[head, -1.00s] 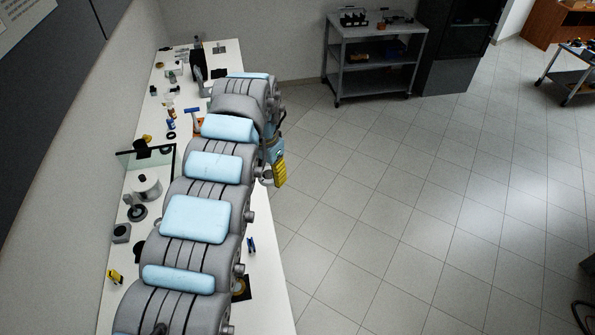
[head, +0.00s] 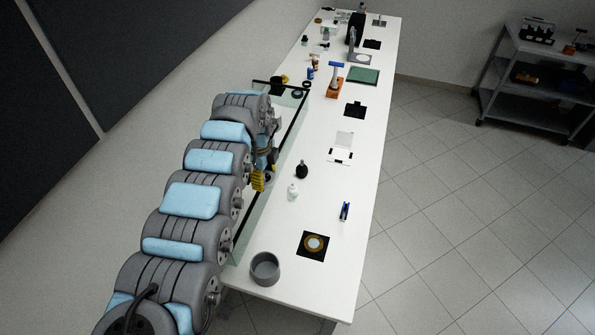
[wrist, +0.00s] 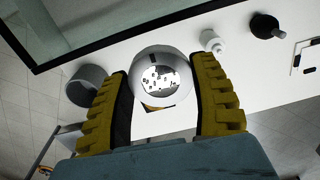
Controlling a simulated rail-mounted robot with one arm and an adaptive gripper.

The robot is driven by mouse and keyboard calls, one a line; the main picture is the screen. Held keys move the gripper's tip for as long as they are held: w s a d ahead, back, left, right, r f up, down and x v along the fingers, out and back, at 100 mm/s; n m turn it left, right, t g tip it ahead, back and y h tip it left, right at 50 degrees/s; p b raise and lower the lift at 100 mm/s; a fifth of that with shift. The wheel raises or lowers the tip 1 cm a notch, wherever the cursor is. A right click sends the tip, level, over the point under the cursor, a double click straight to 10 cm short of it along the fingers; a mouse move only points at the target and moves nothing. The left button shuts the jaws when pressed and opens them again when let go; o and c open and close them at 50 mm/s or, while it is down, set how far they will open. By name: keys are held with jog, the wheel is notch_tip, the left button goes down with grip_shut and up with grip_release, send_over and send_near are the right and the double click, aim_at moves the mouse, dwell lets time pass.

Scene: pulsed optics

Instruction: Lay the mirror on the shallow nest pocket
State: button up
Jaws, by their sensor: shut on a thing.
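My gripper (wrist: 160,92) has yellow padded fingers and is shut on the round, shiny mirror (wrist: 158,80), held by its sides with the face showing bright reflections. In the head view my gripper (head: 258,180) is at the table's left side, beside the glass panel; the mirror cannot be made out there. I cannot tell for sure which fixture is the shallow nest pocket.
A black-edged glass panel (head: 291,126) stands along the table's left side, close to my arm. A grey cup (head: 265,268), white bottle (head: 292,192), black bulb-shaped item (head: 302,171) and blue tool (head: 345,211) stand around the ringed plate. The white table (head: 350,240) is clear between them.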

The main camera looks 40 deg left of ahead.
jog(key=s+a+f+m+b, duration=0.1)
jog(key=s+a+f+b, duration=0.1)
jog(key=s+a+f, duration=0.1)
jog(key=s+a+f+m+b, duration=0.2)
jog(key=s+a+f, duration=0.2)
jog(key=s+f, duration=0.1)
jog(key=s+a+f+m+b, duration=0.2)
jog(key=s+a+f, duration=0.2)
jog(key=s, duration=0.1)
jog(key=shift+s+a+f, duration=0.1)
jog(key=shift+s+a, duration=0.1)
jog(key=shift+s, duration=0.15)
jog(key=shift+f+b, duration=1.95)
jog(key=shift+f, duration=0.15)
jog(key=shift+f, duration=0.65)
jog(key=shift+f, duration=0.35)
jog(key=o, duration=1.2)
jog(key=shift+r, duration=0.1)
notch_tip(320, 180, up, 12)
